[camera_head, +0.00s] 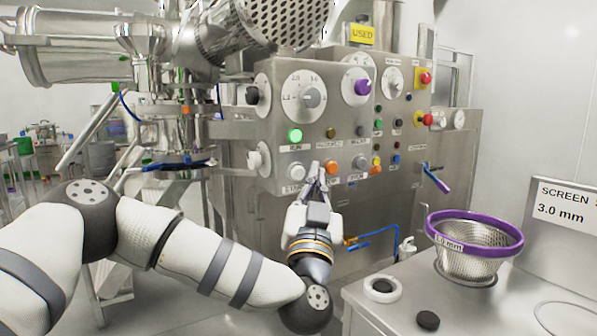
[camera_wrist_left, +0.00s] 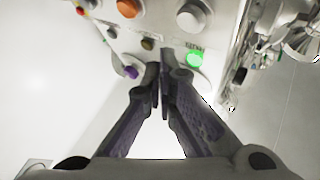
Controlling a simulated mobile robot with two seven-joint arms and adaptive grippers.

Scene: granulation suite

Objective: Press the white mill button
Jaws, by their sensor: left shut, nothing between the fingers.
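The grey control panel (camera_head: 325,110) carries a white button (camera_head: 296,171) at its lower left, under a lit green lamp (camera_head: 295,135) labelled RUN. An orange button (camera_head: 332,167) sits to its right. My left gripper (camera_head: 317,170) is shut and empty, its fingertips before the panel between the white and orange buttons in the picture. In the left wrist view the gripper (camera_wrist_left: 160,72) points at the panel, with the white button (camera_wrist_left: 193,17) and green lamp (camera_wrist_left: 195,58) above and right of its tips. I cannot tell whether the tips touch the panel. My right gripper is not in view.
A grey button (camera_head: 361,162), a purple knob (camera_head: 362,87) and red emergency stops (camera_head: 425,78) are also on the panel. A purple-rimmed sieve (camera_head: 474,240) stands on the counter at right, near a white ring (camera_head: 382,288) and a black cap (camera_head: 428,321).

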